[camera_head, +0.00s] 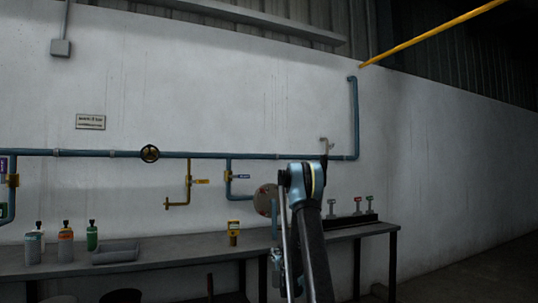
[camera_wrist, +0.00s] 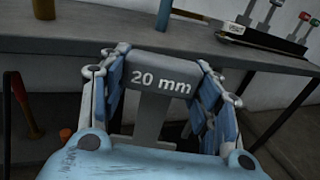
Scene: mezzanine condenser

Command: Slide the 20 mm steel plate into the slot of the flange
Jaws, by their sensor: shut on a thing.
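The steel plate (camera_wrist: 160,80), dark grey and marked "20 mm", is between the pads of my gripper (camera_wrist: 157,83) in the wrist view. My gripper is shut on it, with a pad against each side. The plate has a narrower stem running back toward the palm. It is in front of the bench edge, apart from the bench. In the head view a round, reddish-grey disc that looks like the flange (camera_head: 265,199) stands above the bench on a blue pipe. My arm partly covers it, and I cannot make out its slot.
The bench (camera_head: 180,258) runs along the wall, with several bottles (camera_head: 65,243), a grey tray (camera_head: 116,252) and a yellow item (camera_head: 233,232). A rack of small valves (camera_head: 350,217) stands at its right end. Blue piping (camera_head: 110,154) crosses the wall. The floor at right is clear.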

